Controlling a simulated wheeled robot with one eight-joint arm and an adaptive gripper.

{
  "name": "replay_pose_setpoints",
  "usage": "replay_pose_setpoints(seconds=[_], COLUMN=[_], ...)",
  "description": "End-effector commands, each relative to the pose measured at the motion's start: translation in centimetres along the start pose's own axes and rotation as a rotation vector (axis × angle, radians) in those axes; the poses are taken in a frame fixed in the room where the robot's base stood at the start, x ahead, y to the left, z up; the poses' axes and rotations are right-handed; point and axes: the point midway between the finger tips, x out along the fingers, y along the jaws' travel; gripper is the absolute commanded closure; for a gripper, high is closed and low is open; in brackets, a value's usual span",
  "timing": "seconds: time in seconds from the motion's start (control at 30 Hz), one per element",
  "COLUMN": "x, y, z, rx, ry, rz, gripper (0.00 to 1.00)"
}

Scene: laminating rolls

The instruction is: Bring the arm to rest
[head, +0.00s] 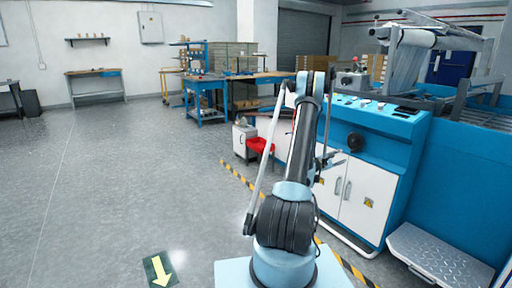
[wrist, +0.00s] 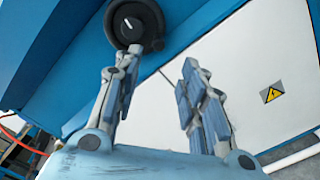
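My gripper (wrist: 160,62) shows in the wrist view with its two fingers apart and nothing between them. The left fingertip overlaps the lower edge of a round black knob (wrist: 134,22) in the picture; I cannot tell whether they touch. In the head view my arm (head: 298,165) rises from its base and bends over at the top, in front of the blue machine. My gripper is hard to make out there, partly hidden by the arm. The same black knob (head: 355,142) is on the machine's front, right of the arm.
The blue machine (head: 385,122) with white cabinet doors (head: 362,195) stands close at the right. A metal-plated step (head: 440,256) is at its foot. A red stool (head: 258,145) is behind the arm. Yellow-black tape (head: 237,175) marks the floor. The grey floor (head: 110,180) at left is clear.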

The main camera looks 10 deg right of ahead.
Motion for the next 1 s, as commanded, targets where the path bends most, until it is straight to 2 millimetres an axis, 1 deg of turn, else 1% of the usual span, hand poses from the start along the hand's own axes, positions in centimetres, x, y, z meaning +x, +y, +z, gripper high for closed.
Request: replay_pose_setpoints(seconds=[0.17,0.27,0.47,0.7,0.87,1.0], x=[-0.9,-1.9,-4.6,-8.5,-11.6,-14.4], y=[1.6,3.2,6.2,9.0,10.3,11.2], z=[0.7,1.5,3.3,5.5,6.9,8.1], rx=[0.044,0.098,0.215,0.345,0.428,0.495], ry=[0.013,0.027,0.058,0.097,0.123,0.145], rz=[-0.021,-0.051,-0.121,-0.213,-0.281,-0.342], gripper=[0.62,0.62,0.62,0.62,0.62,0.62])
